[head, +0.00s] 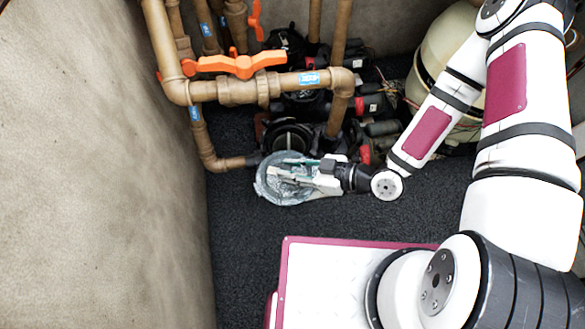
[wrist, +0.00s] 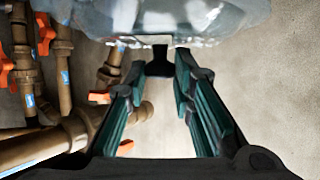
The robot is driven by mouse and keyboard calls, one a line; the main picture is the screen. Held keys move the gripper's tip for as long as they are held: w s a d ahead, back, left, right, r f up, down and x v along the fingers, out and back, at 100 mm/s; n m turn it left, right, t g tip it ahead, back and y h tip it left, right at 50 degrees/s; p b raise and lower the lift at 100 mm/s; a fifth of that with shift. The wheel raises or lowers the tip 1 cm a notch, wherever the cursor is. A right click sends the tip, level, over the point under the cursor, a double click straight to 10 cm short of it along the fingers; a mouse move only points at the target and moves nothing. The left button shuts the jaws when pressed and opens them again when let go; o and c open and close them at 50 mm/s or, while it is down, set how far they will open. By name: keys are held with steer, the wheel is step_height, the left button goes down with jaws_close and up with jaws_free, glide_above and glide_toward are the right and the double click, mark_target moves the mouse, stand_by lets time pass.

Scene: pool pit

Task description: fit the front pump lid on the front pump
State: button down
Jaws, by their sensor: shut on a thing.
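The front pump lid (head: 270,190) is a clear, round, bluish lid. It is in my gripper (head: 299,172), held in front of the front pump (head: 288,137), whose dark round opening shows just behind it. In the wrist view the lid (wrist: 205,18) fills the top edge, and the green-padded fingers of my gripper (wrist: 161,62) close in on a small dark tab below it. The lid's far side and the lower part of the pump are partly hidden. The lid appears apart from the pump opening, though the exact gap cannot be told.
Brown pipes (head: 210,90) with orange valve handles (head: 240,64) run above and left of the pump. A second pump with red parts (head: 372,105) and a beige tank (head: 440,55) stand behind. A beige wall (head: 100,170) bounds the left. Dark floor (head: 245,235) is clear in front.

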steer(key=f+b, duration=0.1)
steer(key=f, duration=0.1)
steer(key=w+f+b, duration=0.1)
steer(key=f+b, duration=0.1)
steer(key=f, duration=0.1)
steer(key=shift+a, duration=0.15)
steer(key=w+f+b, duration=0.2)
steer(key=w, duration=1.6)
steer(key=shift+s+a+f+b, duration=0.1)
steer(key=shift+a+f+b, duration=0.15)
steer(key=shift+f+b, duration=0.6)
steer(key=shift+s+a+f+b, duration=0.1)
steer(key=shift+a+f+b, duration=0.15)
steer(key=shift+f, duration=1)
steer(key=shift+d+f, duration=0.1)
steer(key=shift+f, duration=0.25)
steer(key=c, duration=1.3)
jaws_free()
steer(key=shift+r, duration=0.15)
